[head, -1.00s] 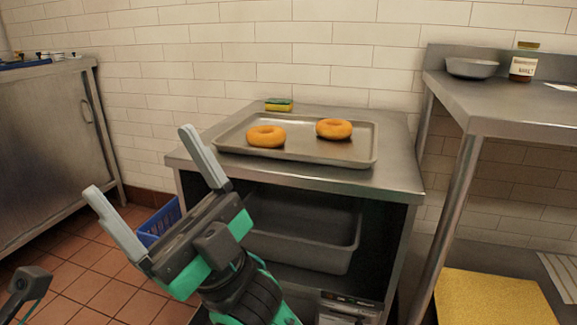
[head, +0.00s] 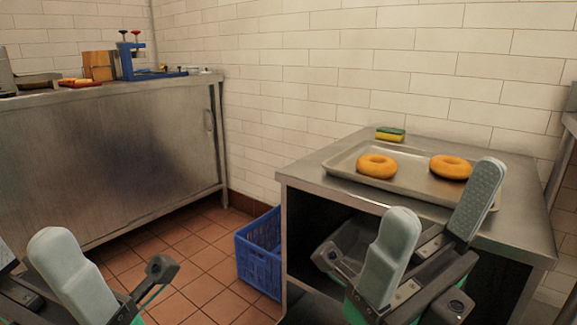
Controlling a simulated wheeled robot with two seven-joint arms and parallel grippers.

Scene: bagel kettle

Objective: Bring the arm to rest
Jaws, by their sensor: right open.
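My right gripper (head: 445,190) is at the lower right of the head view. Its two grey fingers stand apart with nothing between them. In the picture they overlap the steel table (head: 330,195) and the front edge of the baking tray (head: 345,162); I see no contact. Two bagels lie on the tray, a left bagel (head: 376,166) and a right bagel (head: 450,167). My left gripper (head: 30,250) is at the lower left, partly cut off by the picture edge. A gap shows between its fingers, and it holds nothing that I can see.
A green and yellow sponge (head: 390,134) lies behind the tray. A blue crate (head: 258,250) stands on the tiled floor left of the table. A steel cabinet (head: 110,165) at left carries a blue device (head: 135,58). Open floor (head: 195,245) lies between cabinet and crate.

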